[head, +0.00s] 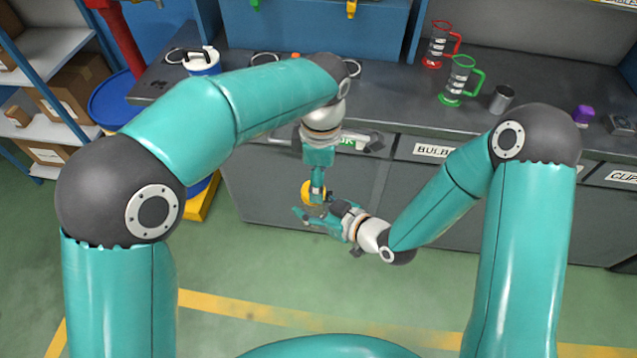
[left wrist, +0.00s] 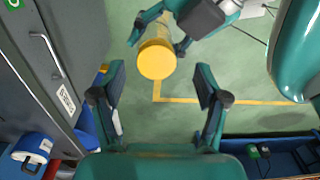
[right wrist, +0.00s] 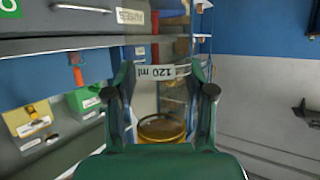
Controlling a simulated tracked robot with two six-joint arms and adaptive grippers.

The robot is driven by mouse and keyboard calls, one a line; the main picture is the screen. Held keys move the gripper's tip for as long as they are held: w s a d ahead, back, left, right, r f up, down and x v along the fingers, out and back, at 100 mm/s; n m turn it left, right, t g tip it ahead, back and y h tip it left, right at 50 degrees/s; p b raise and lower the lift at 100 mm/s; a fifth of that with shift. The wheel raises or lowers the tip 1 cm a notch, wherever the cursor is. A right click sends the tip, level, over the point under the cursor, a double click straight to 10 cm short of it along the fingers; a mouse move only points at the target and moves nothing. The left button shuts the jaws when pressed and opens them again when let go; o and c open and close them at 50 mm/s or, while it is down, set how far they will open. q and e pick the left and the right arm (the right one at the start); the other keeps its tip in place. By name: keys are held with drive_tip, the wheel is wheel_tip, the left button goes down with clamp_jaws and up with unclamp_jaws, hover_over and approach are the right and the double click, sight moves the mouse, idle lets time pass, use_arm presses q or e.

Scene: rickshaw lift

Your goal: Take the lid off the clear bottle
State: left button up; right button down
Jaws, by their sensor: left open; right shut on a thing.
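The clear bottle (right wrist: 158,100) carries a "120 ml" print that reads upside down in the right wrist view. My right gripper (right wrist: 161,68) is shut on its body; in the head view this gripper (head: 318,214) is low in front of the cabinet. The yellow lid (left wrist: 156,60) is on the bottle's end and faces the left wrist camera. It also shows in the head view (head: 309,190). My left gripper (left wrist: 160,72) is open, pointing down at the lid, one finger on each side with gaps. In the head view its fingers (head: 318,186) partly hide the lid.
A dark workbench (head: 385,105) with drawers stands behind the grippers. On it are a red jug (head: 436,50), a green jug (head: 458,82), a metal cup (head: 502,99) and a purple item (head: 583,114). A blue drum (head: 115,100) stands at left. The green floor below is clear.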

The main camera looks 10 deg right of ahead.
sight(312, 207)
use_arm(q)
drive_tip(key=shift+r, duration=0.5)
drive_tip(key=shift+c, duration=0.3)
drive_tip(key=m, duration=0.9)
drive_tip(key=shift+a+m, duration=0.1)
drive_tip(key=shift+m, duration=0.3)
drive_tip(key=m, duration=0.4)
drive_tip(key=shift+r, duration=0.2)
drive_tip(key=m, duration=0.4)
drive_tip(key=shift+a+r, duration=0.15)
drive_tip(key=shift+r, duration=0.05)
drive_tip(key=m, duration=0.4)
drive_tip(key=shift+w+r+m, duration=0.1)
drive_tip(key=shift+r+m, duration=0.15)
drive_tip(key=shift+m, duration=0.05)
drive_tip(key=m, duration=0.4)
drive_tip(key=shift+a+r, duration=0.1)
drive_tip(key=shift+r, duration=0.3)
drive_tip(key=shift+r+m, duration=0.15)
drive_tip(key=shift+m, duration=0.35)
drive_tip(key=shift+w+r+t, duration=0.1)
drive_tip(key=shift+r+t, duration=0.15)
drive_tip(key=shift+t, duration=0.05)
drive_tip(key=shift+w+a+f, duration=0.1)
drive_tip(key=shift+a+f, duration=0.05)
drive_tip(key=shift+f, duration=3.7)
drive_tip(key=shift+c, duration=0.2)
